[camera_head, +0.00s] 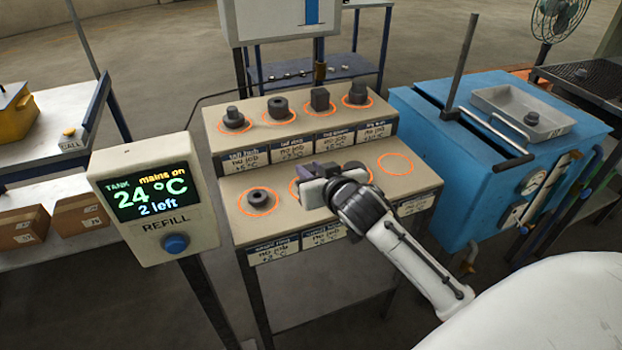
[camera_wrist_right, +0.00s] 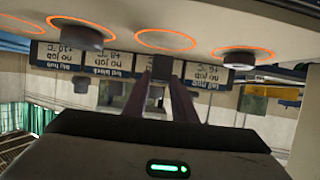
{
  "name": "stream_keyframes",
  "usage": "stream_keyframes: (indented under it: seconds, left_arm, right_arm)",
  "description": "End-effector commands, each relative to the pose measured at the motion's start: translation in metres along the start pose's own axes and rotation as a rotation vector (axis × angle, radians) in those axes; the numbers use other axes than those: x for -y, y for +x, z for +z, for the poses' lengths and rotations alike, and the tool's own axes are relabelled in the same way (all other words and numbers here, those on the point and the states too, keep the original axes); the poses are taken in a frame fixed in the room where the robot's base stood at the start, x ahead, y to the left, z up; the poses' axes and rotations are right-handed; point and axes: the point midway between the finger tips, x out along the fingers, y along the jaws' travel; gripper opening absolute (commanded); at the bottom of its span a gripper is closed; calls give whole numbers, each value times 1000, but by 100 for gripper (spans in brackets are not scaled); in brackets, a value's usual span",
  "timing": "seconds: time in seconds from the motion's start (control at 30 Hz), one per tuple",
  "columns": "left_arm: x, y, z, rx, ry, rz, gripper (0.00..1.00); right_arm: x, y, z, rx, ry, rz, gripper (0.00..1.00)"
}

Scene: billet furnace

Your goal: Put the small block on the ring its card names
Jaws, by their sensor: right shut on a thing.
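My right gripper (camera_head: 318,177) is over the lower tier of the stepped stand (camera_head: 222,135). It is shut on the small block (camera_wrist_right: 162,68), a grey piece between the fingertips in the upside-down wrist view. An empty orange ring (camera_wrist_right: 165,40) shows near the block there; in the head view the gripper mostly hides it. Another empty ring (camera_head: 395,164) is at the lower tier's right end. A dark ring-shaped part (camera_head: 258,198) sits on the left ring. A dark part (camera_wrist_right: 80,32) sits on the remaining ring. The lower front cards (camera_head: 322,236) are partly hidden and hard to read. My left gripper is not in view.
The upper tier holds several larger dark parts, including a block (camera_head: 320,99), above cards reading "no job". A tank display (camera_head: 150,195) reads 24 °C, "mains on", "2 left". A blue tank (camera_head: 420,130) with a grey tray (camera_head: 500,100) stands at right.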

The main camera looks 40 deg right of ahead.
Motion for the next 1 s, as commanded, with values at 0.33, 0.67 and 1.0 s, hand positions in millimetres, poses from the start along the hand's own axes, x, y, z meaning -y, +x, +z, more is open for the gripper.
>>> stream_keyframes:
  seconds: [0.33,0.67,1.0]
  left_arm:
    - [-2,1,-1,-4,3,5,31]
    - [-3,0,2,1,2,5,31]
    - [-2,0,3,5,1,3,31]
  right_arm:
    - [0,8,17,-4,0,-1,0]
    - [0,9,21,1,-1,0,43]
    - [0,1,19,2,0,-1,43]
